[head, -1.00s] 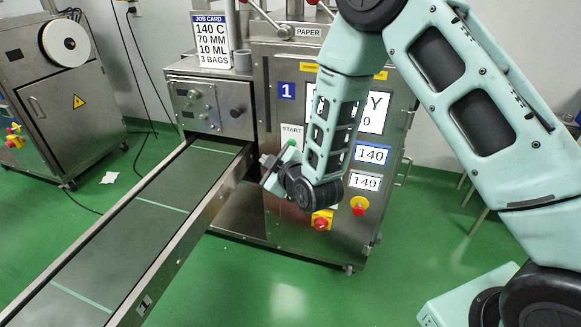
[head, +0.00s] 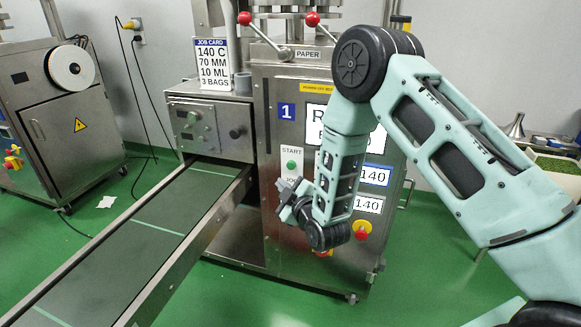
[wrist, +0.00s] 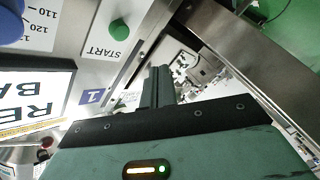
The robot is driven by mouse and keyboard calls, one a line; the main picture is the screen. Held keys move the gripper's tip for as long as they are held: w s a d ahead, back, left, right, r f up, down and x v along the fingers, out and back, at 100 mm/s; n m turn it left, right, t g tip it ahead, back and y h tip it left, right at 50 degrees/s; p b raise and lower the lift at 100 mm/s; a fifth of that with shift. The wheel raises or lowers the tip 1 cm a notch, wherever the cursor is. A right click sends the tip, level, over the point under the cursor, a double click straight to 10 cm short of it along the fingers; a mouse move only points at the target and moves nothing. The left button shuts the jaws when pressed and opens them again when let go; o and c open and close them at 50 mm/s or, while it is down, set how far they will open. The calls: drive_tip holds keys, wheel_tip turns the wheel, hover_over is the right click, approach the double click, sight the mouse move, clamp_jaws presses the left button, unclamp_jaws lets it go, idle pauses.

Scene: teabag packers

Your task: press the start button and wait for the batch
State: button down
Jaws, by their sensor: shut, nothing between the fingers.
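The green start button (head: 291,165) sits under the word START on a white plate on the front of machine 1 (head: 268,200). It also shows as a green knob in the wrist view (wrist: 119,29), with the START label beside it. My gripper (head: 284,192) is just below and left of the button in the head view, apart from it. In the wrist view my gripper's fingers (wrist: 158,84) are together and empty, with the button up and to the left of them. The machine's screen (wrist: 35,95) is partly cut off in the wrist view and partly hidden by my arm in the head view.
A conveyor (head: 140,245) runs from the machine toward the lower left. A job card (head: 212,64) reads 140 C, 70 MM, 10 ML, 3 BAGS. A red emergency stop (head: 362,230) is right of my wrist. Red-knobbed levers (head: 312,19) stand on top.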

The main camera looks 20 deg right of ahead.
sight(291, 165)
drive_tip(key=shift+w+d, duration=0.9)
drive_tip(key=shift+w, duration=0.3)
drive_tip(key=shift+w+d, duration=0.85)
drive_tip(key=shift+w, duration=0.35)
drive_tip(key=shift+w+b, duration=0.1)
drive_tip(key=shift+b, duration=0.2)
drive_tip(key=shift+w+d, duration=0.2)
drive_tip(key=shift+w, duration=0.05)
